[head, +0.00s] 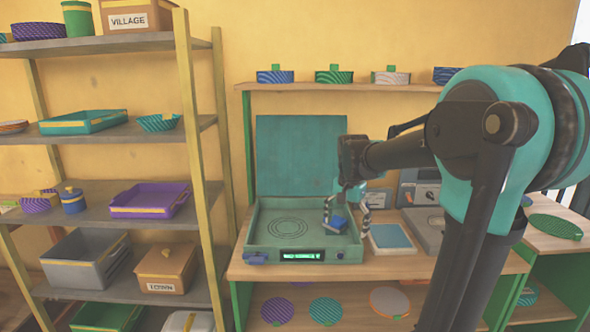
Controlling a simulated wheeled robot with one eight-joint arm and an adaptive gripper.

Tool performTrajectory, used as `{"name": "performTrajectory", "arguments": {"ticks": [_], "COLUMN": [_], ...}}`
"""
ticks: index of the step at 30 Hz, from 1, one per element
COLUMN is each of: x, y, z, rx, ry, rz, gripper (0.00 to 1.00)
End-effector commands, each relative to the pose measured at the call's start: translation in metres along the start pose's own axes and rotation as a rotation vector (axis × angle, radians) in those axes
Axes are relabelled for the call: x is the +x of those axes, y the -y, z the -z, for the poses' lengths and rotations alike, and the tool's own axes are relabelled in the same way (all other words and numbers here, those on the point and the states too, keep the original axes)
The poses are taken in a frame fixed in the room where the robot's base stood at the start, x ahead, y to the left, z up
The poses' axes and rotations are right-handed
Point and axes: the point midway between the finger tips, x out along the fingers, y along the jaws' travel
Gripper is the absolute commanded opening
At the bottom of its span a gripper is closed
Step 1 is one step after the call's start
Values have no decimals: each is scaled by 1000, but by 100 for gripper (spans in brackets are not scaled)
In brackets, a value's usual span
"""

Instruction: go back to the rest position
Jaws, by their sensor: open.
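My gripper (346,210) is open and points down over the right part of the plate press. A small blue piece (336,224) shows between or just behind its fingers; I cannot tell whether it belongs to the gripper or lies in the press. The press (255,240) is a teal box on the wooden table, with its lid (300,155) raised upright at the back. Concentric rings mark its flat inner bed. A lit green display (302,255) is on its front. My arm reaches in from the right and hides part of the table and wall.
A shelf rack (190,130) with trays, bowls and boxes stands at left. A wall shelf (310,87) holds several patterned pots above the press. A blue-topped pad (390,237) and grey devices (425,225) sit right of the press. Patterned plates (325,310) show below the table.

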Motion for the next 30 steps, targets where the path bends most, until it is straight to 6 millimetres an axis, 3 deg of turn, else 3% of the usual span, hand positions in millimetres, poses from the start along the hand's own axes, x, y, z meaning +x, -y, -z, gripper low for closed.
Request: {"name": "performTrajectory", "arguments": {"ticks": [8,19,24,30], "x": [42,132,147,148], "y": [-42,-132,-148,-149], "z": [-30,-111,-127,-128], "rx": [-177,-571,-649,-658], "ry": [-70,-259,-299,-304], "rz": [51,103,102,102], "gripper": [91,91,91,91]}}
